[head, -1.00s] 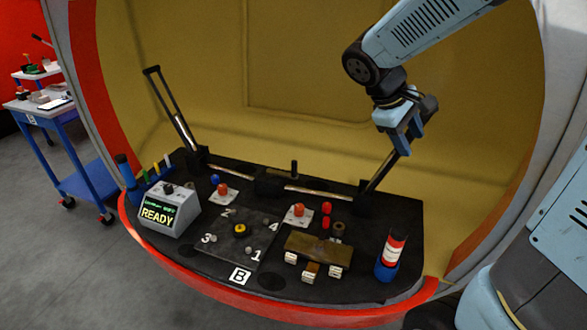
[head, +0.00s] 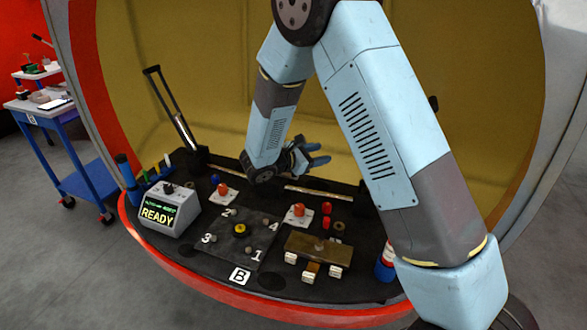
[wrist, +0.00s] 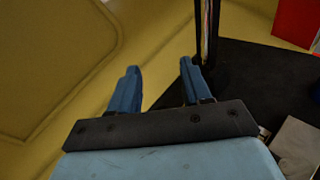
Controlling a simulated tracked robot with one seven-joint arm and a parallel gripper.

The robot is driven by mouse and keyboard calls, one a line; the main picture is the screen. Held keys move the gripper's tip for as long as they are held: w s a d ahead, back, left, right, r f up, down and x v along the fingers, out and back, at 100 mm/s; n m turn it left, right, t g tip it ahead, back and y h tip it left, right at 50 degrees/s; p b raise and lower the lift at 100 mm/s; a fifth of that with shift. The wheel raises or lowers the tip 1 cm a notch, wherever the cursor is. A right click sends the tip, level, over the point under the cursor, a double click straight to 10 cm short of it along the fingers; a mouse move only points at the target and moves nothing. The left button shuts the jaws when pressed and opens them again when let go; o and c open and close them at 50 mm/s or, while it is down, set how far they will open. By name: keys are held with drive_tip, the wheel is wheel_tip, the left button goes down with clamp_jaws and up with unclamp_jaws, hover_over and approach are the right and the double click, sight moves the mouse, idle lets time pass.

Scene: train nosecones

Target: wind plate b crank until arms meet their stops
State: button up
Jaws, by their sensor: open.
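The black plate (head: 205,262) carries a white B label (head: 240,276) at its front. At its back, a dark raised arm with a bright strip (head: 172,108) stands tilted at the left. A bright rod (head: 318,194) runs along the back. The crank and the right-hand raised arm are mostly hidden behind my arm links. My gripper (head: 314,153) is open and empty above the back of the plate, fingers pointing right. In the wrist view the fingers (wrist: 158,80) are apart with nothing between them. A dark upright arm (wrist: 207,30) stands beyond the right finger.
A grey box reading READY (head: 168,210) stands at the plate's left. Red knobs (head: 299,210), a brown block (head: 318,248) and a red, white and blue cylinder (head: 384,268) stand towards the front and right. A yellow curved wall (head: 215,90) rises behind.

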drive_tip(key=a+f+n+t+y, duration=0.4)
drive_tip(key=a+f+n+t, duration=0.4)
drive_tip(key=a+f, duration=0.6)
drive_tip(key=shift+n+g, duration=0.3)
drive_tip(key=shift+g, duration=0.3)
drive_tip(key=x, duration=1.4)
drive_tip(key=shift+w+f, duration=0.25)
drive_tip(key=shift+w, duration=0.05)
drive_tip(key=shift+a, duration=0.1)
clamp_jaws()
